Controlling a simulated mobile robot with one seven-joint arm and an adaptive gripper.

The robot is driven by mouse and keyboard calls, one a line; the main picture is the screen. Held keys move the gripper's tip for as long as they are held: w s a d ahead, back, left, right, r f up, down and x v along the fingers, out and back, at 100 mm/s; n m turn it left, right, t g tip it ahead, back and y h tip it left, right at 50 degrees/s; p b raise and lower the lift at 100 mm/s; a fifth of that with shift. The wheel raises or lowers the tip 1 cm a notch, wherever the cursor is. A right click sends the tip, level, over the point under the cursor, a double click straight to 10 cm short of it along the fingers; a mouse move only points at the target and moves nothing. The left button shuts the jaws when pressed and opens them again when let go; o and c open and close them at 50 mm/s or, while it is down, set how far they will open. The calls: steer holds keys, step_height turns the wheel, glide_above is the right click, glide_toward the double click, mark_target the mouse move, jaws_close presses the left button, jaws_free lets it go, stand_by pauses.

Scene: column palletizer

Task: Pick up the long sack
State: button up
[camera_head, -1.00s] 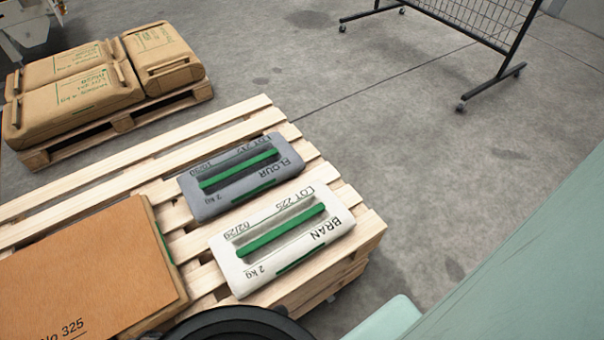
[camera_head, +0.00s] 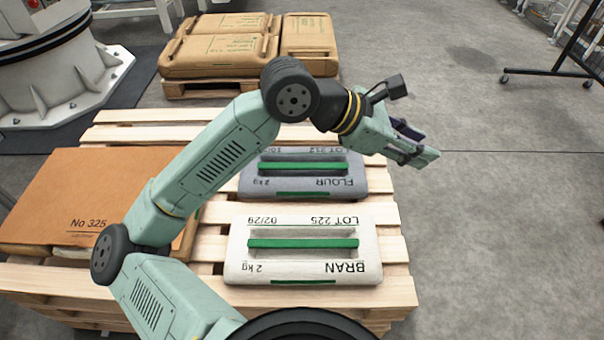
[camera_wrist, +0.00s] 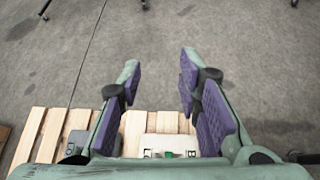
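A white BRAN sack (camera_head: 305,272) lies flat on the near wooden pallet (camera_head: 120,132), with a green handle strip across it. A grey FLOUR sack (camera_head: 255,186) of similar shape lies behind it, partly hidden by my arm. Several brown sacks (camera_head: 217,67) rest on a far pallet (camera_head: 205,90); the front left one is elongated. I cannot tell which sack is the long one. My gripper (camera_head: 430,143) is open and empty, above and right of the FLOUR sack. In the wrist view, its purple-padded fingers (camera_wrist: 160,65) stand apart, with part of the BRAN sack (camera_wrist: 155,146) below.
A white machine base (camera_head: 60,75) stands at the back left. A black wheeled rack (camera_head: 560,75) stands at the right. The grey floor (camera_head: 490,230) right of the pallet is clear.

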steer(key=w+a+f+y, duration=0.2)
steer(key=a+f+y, duration=0.2)
steer(key=f, duration=0.7)
steer(key=g+y+b, duration=0.1)
steer(key=y, duration=0.7)
glide_above(303, 242)
step_height(303, 242, down, 20)
steer(key=shift+s+a+f, duration=0.1)
steer(key=shift+s, duration=0.05)
steer(key=shift+f+p, duration=0.55)
steer(key=shift+f, duration=2.5)
jaws_close()
steer(key=shift+r, duration=0.1)
